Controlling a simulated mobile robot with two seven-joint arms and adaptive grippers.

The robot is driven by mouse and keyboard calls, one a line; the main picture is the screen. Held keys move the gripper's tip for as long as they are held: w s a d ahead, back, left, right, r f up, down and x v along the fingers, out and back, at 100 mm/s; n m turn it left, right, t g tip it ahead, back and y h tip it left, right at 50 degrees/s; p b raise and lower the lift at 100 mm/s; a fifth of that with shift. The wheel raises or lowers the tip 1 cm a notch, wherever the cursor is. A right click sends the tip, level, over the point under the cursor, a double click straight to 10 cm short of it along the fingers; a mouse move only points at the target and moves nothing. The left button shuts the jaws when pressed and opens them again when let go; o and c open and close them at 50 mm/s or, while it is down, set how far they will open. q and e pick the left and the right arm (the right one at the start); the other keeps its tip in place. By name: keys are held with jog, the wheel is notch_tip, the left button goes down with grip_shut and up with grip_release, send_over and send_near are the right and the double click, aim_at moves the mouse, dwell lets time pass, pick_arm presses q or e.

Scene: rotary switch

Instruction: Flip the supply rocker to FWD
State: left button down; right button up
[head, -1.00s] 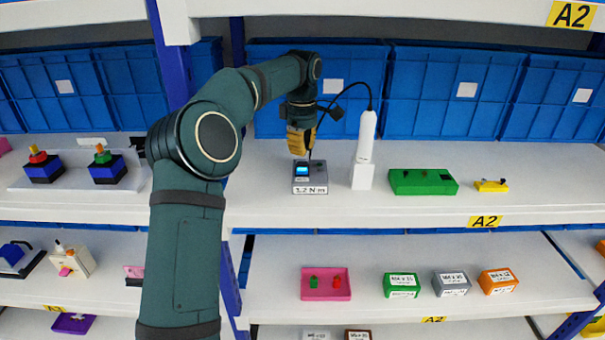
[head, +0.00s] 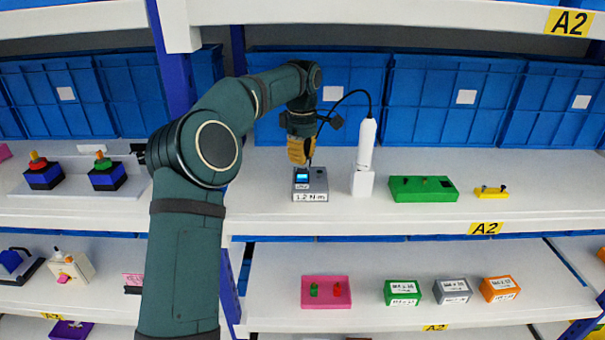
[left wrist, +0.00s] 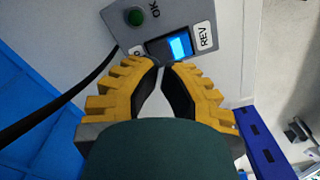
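The small grey box (head: 319,183) stands on the middle shelf, with a 1.2 N·m label on its front. In the left wrist view its rocker (left wrist: 180,46) has a lit blue half beside the REV label (left wrist: 203,36) and a dark half at the other end. The label at that other end (left wrist: 137,51) is mostly hidden by my finger. I cannot tell which side is pressed. My left gripper (left wrist: 164,68) points down at the box, its yellow fingertips together and empty, right at the rocker's lower edge. Contact is unclear. My right gripper is out of view.
A green button (left wrist: 135,16) marked OK is on the same box. A white upright tool in a stand (head: 364,160), with a black cable, is just right of it. A green block (head: 423,189) is further right. Blue bins (head: 450,90) line the back.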

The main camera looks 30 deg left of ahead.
aim_at(302, 171)
pick_arm(q)
jog(key=shift+f+b, duration=0.7)
jog(key=shift+f, duration=0.6)
dwell(1.0)
jog(key=shift+f, duration=0.6)
dwell(0.4)
jog(key=shift+r, duration=0.15)
notch_tip(302, 171, up, 5)
jog(key=p, duration=0.5)
jog(key=shift+r+p, duration=1)
jog(key=shift+p, duration=0.3)
jog(key=shift+f, duration=0.1)
